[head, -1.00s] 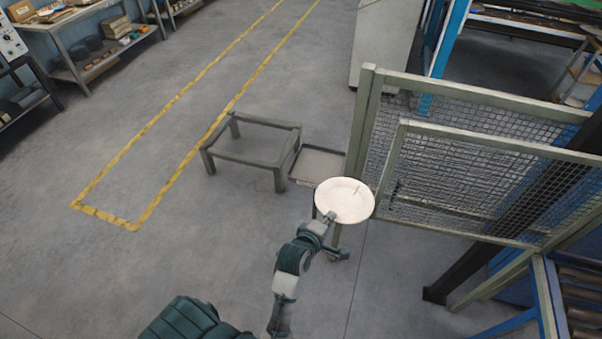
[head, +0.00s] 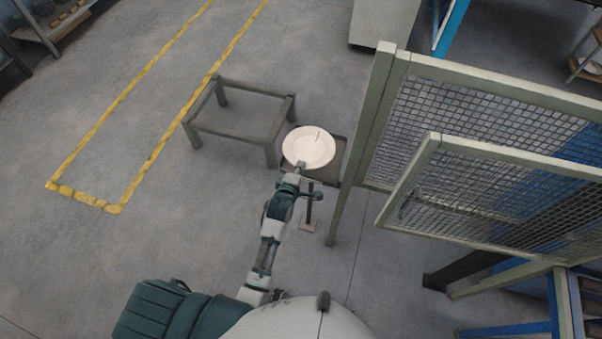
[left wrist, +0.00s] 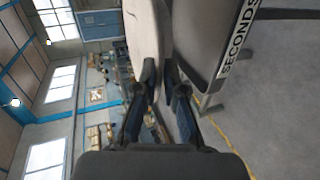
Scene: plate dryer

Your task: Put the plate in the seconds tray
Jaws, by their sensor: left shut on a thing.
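The plate (head: 309,146) is round and white with a thin dark line on its face. My left gripper (head: 297,169) is shut on the plate's near rim. In the head view the plate covers the left part of the dark seconds tray (head: 336,163), which stands on a thin post. In the left wrist view the plate (left wrist: 143,45) shows edge-on between the fingers (left wrist: 161,95). The tray (left wrist: 206,38), marked SECONDS, is beside it with a gap showing between them. The exact height of the plate over the tray is hard to tell. My right gripper is not in view.
A grey open-frame stand (head: 240,138) is just left of the tray. A mesh guard fence (head: 480,130) stands close on the right, its post (head: 366,140) near the tray. Open floor with a yellow line (head: 165,140) lies to the left.

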